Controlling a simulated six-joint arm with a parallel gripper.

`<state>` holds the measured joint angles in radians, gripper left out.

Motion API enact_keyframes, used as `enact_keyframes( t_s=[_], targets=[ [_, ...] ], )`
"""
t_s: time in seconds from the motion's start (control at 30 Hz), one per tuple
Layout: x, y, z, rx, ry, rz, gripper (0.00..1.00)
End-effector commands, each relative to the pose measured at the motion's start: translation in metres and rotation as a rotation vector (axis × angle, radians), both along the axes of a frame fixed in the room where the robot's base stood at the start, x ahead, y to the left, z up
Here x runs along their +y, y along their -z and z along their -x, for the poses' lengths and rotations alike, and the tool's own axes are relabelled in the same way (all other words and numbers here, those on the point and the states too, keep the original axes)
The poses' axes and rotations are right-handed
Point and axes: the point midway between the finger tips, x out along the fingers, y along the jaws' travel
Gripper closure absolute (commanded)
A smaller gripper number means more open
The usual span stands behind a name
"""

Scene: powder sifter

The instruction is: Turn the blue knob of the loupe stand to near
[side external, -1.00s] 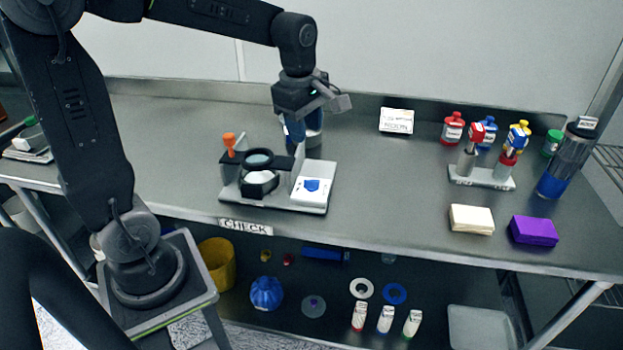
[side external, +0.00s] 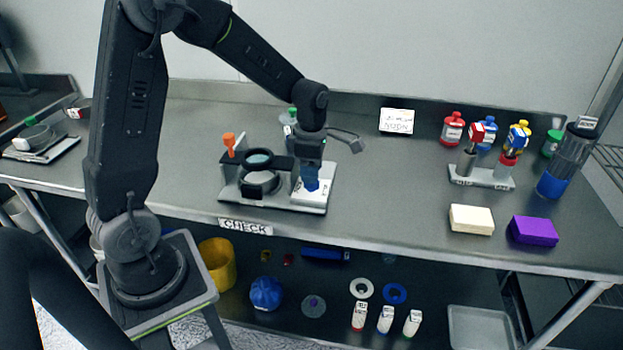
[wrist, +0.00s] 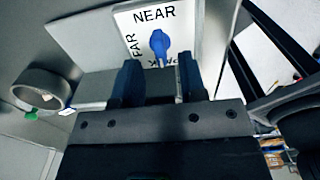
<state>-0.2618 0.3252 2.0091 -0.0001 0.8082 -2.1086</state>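The loupe stand (side external: 231,190) stands on the bench left of centre in the side view, with a dark loupe ring over its grey base. Its blue knob (wrist: 158,42) sits on a white plate (wrist: 183,20) marked NEAR and FAR in the wrist view. The knob's broad end lies towards NEAR and its narrow end points the other way; which end is the pointer I cannot tell. My gripper (wrist: 160,66) is open, its two blue fingers apart with the knob in line between and beyond their tips. In the side view my gripper (side external: 311,182) is low over the plate and hides the knob.
An orange-topped post (side external: 229,142) rises at the stand's left rear. A green-capped bottle (side external: 291,122) stands close behind my gripper. A cream block (side external: 471,219) and a purple block (side external: 534,231) lie to the right. The bench between is clear.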

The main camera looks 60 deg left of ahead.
Motion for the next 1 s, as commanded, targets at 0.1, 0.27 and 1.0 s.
enact_keyframes(
  t_s=[0.1, 0.27, 1.0],
  targets=[
    [0.000, 0.017, 0.000, 0.004, 0.001, 0.001, 0.62],
    [0.000, 0.029, 0.000, 0.001, 0.001, 0.001, 0.62],
    [0.000, 0.032, 0.000, -0.001, 0.001, 0.000, 1.00]
  ],
)
